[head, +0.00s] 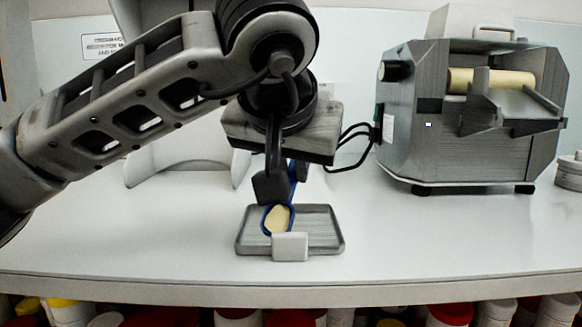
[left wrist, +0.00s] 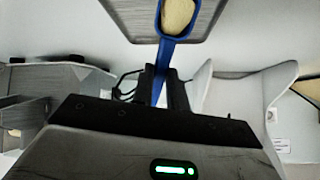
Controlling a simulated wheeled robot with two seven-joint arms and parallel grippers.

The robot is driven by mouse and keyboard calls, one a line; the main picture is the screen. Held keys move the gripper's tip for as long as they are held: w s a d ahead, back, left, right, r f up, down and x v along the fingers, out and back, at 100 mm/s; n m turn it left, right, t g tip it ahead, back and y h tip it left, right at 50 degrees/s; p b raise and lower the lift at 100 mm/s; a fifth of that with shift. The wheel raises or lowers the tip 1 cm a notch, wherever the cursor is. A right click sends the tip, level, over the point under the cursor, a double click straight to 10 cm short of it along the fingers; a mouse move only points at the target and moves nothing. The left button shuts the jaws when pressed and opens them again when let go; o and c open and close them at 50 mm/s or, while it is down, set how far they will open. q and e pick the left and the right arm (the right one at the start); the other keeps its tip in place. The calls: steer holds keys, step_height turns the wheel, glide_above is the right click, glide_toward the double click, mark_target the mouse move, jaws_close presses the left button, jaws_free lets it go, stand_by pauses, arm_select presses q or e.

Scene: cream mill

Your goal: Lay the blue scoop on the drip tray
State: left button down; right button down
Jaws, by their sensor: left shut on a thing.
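The blue scoop (head: 293,180) hangs from my left gripper (head: 276,186), its handle running up between the fingers and its bowl low. The bowl holds something pale yellow. The grey drip tray (head: 328,222) lies on the white counter, and the bowl shows against its left half. I cannot tell whether the bowl touches the tray. In the left wrist view the scoop (left wrist: 165,52) sits with its handle between the fingers (left wrist: 162,78) and its bowl over the tray (left wrist: 205,14). My right gripper is in neither view.
A small white block (head: 290,247) stands at the tray's front edge. A grey metal machine (head: 450,150) with a cream roller stands at the back right. A pale curved stand (head: 160,165) is behind my left arm. Several tubs sit below the counter. The counter's front left is clear.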

arm_select(q)
steer(key=shift+f, duration=0.1)
steer(key=c, duration=1.4)
jaws_free()
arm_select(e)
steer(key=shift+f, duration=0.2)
